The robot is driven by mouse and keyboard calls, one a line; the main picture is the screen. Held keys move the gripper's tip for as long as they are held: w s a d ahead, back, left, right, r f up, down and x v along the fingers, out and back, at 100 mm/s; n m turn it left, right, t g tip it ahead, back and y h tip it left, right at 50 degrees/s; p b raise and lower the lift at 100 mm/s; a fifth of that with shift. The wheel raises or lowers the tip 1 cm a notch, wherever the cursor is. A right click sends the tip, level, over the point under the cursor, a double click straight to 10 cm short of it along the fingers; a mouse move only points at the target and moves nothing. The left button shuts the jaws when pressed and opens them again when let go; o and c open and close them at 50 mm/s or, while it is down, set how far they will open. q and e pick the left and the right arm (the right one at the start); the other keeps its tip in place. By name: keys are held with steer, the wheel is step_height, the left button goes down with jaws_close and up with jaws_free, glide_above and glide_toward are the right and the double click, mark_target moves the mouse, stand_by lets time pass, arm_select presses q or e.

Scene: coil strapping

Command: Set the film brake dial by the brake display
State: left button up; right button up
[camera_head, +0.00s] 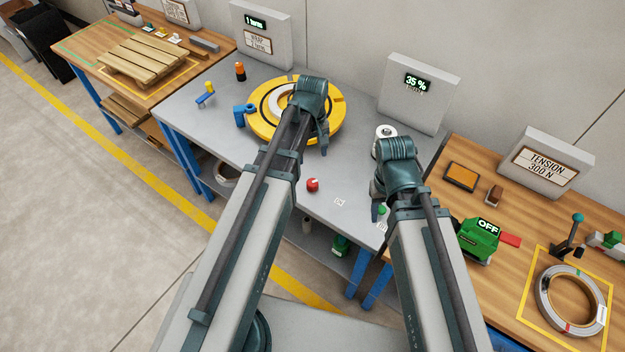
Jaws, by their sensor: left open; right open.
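The brake display (416,84) on a grey panel at the back right of the metal table reads 35 %; the small text under it is too small to read for sure. A red knob with a light mark (312,185) sits near the table's front edge, between my two arms; its setting is too small to read. My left gripper (322,142) is open, pointing down over the front right of the yellow turntable, behind the red knob. My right gripper (378,211) is open, low at the table's right side, beside a small green knob (382,209), partly hidden by my arm.
The yellow turntable (262,128) carries a pale ring, partly covered by my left arm. A white roll (385,131) stands behind my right gripper. Blue parts (240,115) lie left of the turntable. A wooden table (508,300) at right holds a green tool (478,240) and a coil.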

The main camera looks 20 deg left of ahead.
mark_target(312, 182)
arm_select(q)
steer(key=shift+f, duration=0.15)
arm_select(e)
steer(key=shift+f, duration=0.1)
arm_select(q)
step_height(312, 182, down, 14)
steer(key=b, duration=1.3)
steer(key=shift+r+b, duration=0.2)
steer(key=shift+b, duration=0.2)
arm_select(e)
step_height(312, 182, down, 14)
steer(key=shift+r, duration=0.2)
